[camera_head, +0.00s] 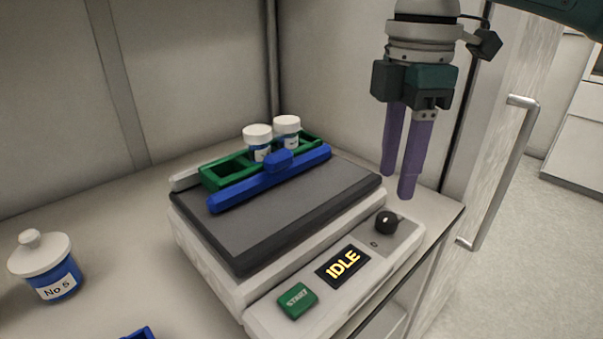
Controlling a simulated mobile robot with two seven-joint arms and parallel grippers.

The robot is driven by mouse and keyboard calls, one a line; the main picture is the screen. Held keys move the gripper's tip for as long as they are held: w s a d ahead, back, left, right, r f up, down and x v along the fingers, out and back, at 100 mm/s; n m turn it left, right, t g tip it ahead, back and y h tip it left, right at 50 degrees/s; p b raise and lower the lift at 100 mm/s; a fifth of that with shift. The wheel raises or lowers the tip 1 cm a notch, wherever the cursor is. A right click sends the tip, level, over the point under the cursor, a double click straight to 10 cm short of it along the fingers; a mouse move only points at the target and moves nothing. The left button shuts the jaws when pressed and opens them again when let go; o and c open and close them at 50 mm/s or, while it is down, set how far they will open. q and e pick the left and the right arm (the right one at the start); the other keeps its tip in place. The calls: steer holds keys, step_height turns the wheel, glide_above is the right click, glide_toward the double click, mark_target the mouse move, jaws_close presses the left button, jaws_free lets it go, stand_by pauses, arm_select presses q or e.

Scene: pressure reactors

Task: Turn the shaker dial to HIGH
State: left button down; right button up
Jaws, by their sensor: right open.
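The shaker (207,261) is a pale box with a dark grey platform (290,215) on the bench. Its sloped front panel carries a black round dial (386,222), a display (343,266) reading IDLE and a green START button (297,300). The marks around the dial are too small to read. My right gripper (397,187) points down with its purple fingers slightly apart and empty. In the picture its fingertips are just above and to the right of the dial, not touching it. My left gripper is not in view.
A green rack (226,174) with two white-capped bottles (258,143) sits behind a blue clamp bar (245,191) on the platform. A lidded blue jar (50,270) labelled No 5 stands at left. A cabinet door with a handle (505,165) is at right.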

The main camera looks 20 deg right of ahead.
mark_target(388, 217)
step_height(388, 217, down, 7)
steer(key=shift+r+b, duration=0.2)
steer(key=shift+b, duration=0.2)
steer(key=shift+c, duration=0.3)
jaws_close()
